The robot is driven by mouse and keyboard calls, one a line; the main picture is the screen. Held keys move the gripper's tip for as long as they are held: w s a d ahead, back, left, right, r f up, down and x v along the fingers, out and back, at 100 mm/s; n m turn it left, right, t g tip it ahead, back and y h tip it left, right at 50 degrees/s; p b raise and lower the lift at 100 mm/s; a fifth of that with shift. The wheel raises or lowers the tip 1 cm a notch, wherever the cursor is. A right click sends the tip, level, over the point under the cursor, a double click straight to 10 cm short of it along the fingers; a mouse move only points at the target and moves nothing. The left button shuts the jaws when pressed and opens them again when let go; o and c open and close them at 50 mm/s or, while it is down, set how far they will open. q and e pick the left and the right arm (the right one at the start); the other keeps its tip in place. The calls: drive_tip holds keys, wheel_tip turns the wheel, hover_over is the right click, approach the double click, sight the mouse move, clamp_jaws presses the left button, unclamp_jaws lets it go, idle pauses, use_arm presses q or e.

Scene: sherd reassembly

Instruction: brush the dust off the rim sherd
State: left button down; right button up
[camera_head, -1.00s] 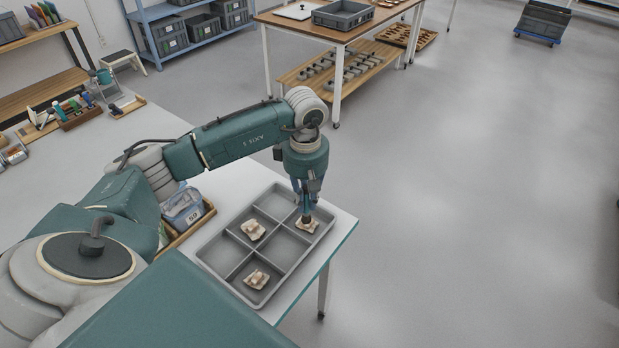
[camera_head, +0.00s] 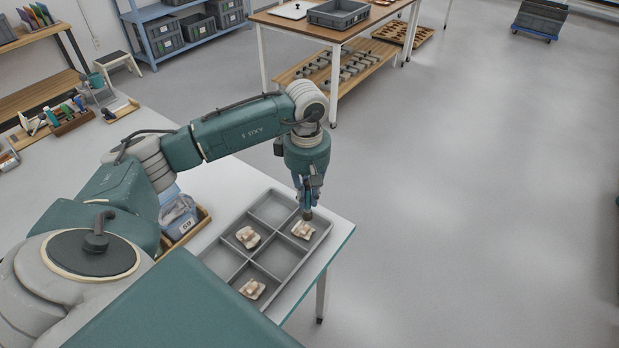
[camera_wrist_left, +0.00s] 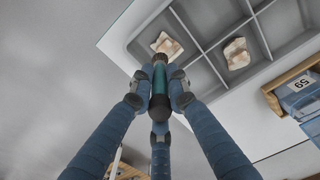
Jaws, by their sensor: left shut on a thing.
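My left gripper (camera_head: 308,198) is shut on a brush, with its arm reaching over a grey divided tray (camera_head: 208,262). The brush (camera_wrist_left: 159,83) has a teal handle and a dark end in the left wrist view. Its tip is just above or at the far edge of a pale, brownish sherd (camera_head: 303,231) in the tray's right compartment; I cannot tell if they touch. That sherd also shows beyond the brush in the left wrist view (camera_wrist_left: 166,44). Two similar sherds lie in other compartments, one at the middle (camera_head: 247,237) and one nearer me (camera_head: 252,289). My right gripper is not in view.
The tray sits near the right edge of a white table (camera_head: 340,228). A bluish bin (camera_head: 178,215) in a wooden tray stands left of it. A tool rack (camera_head: 72,122) is at the table's far left. A wooden workbench (camera_head: 345,30) stands behind, across open floor.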

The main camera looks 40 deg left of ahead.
sight(307, 184)
use_arm(q)
drive_tip(key=shift+s+d+r+p, duration=0.1)
drive_tip(key=shift+s+r+p, duration=0.15)
drive_tip(key=shift+r, duration=0.35)
drive_tip(key=shift+s+r+p, duration=0.15)
drive_tip(key=shift+s+r, duration=0.05)
drive_tip(key=shift+r, duration=0.4)
drive_tip(key=shift+w+r+p, duration=0.35)
drive_tip(key=shift+r+p, duration=0.1)
drive_tip(key=shift+r, duration=0.4)
drive_tip(key=shift+s+r+p, duration=0.2)
drive_tip(key=shift+r+p, duration=0.2)
drive_tip(key=shift+r, duration=0.2)
drive_tip(key=shift+w+f, duration=0.1)
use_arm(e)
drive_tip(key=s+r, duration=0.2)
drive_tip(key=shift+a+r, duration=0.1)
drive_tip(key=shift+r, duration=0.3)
use_arm(q)
drive_tip(key=shift+f+b, duration=0.65)
drive_tip(key=shift+f, duration=0.05)
wheel_tip(307, 184, down, 5)
drive_tip(key=b, duration=0.4)
drive_tip(key=shift+r, duration=0.15)
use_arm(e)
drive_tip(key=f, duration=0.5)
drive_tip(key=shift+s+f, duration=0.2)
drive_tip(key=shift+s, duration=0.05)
